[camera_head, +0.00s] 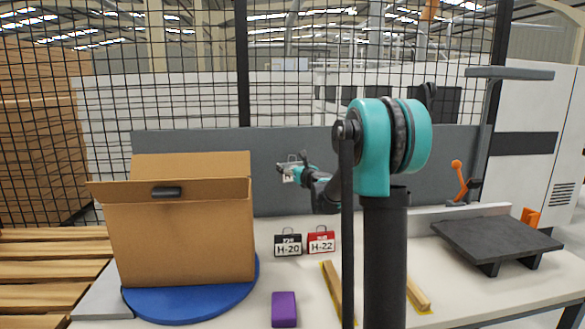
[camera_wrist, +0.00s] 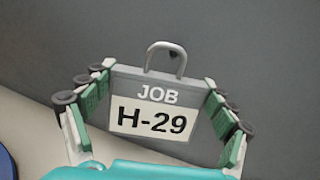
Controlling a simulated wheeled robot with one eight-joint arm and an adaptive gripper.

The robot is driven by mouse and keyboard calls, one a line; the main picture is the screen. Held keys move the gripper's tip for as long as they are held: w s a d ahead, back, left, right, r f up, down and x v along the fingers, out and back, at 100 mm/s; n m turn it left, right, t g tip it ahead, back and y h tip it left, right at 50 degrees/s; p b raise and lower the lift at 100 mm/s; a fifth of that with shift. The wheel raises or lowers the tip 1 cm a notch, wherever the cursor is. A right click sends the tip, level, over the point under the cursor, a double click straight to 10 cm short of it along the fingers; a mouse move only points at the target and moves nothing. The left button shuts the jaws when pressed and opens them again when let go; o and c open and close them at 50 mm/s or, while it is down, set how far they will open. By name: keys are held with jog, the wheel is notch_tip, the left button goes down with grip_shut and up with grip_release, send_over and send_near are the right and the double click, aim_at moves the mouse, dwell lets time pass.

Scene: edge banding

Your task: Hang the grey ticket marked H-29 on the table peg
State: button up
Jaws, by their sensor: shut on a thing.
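My gripper (camera_wrist: 158,115) is shut on the grey ticket (camera_wrist: 152,118), its fingers at the ticket's left and right edges. The ticket reads JOB H-29 and faces the wrist camera, tilted slightly. Its metal loop (camera_wrist: 167,47) stands at the top. In the head view the ticket (camera_head: 289,178) is small, partly covered by my gripper, in front of the grey panel above the table.
A black H-20 ticket (camera_head: 288,245) and a red H-22 ticket (camera_head: 321,241) stand on the table below. A cardboard box (camera_head: 185,235) on a blue disc (camera_head: 245,292) is at left. A purple block (camera_head: 284,309) lies in front. A dark platform (camera_head: 495,243) stands right.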

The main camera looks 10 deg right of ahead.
jog(key=shift+w+f, duration=0.15)
jog(key=shift+w, duration=1.55)
jog(key=shift+w+f, duration=0.15)
jog(key=shift+w, duration=1.55)
jog(key=shift+w+f, duration=0.4)
jog(key=shift+w, duration=0.15)
jog(key=o, duration=0.8)
jog(key=shift+c, duration=0.2)
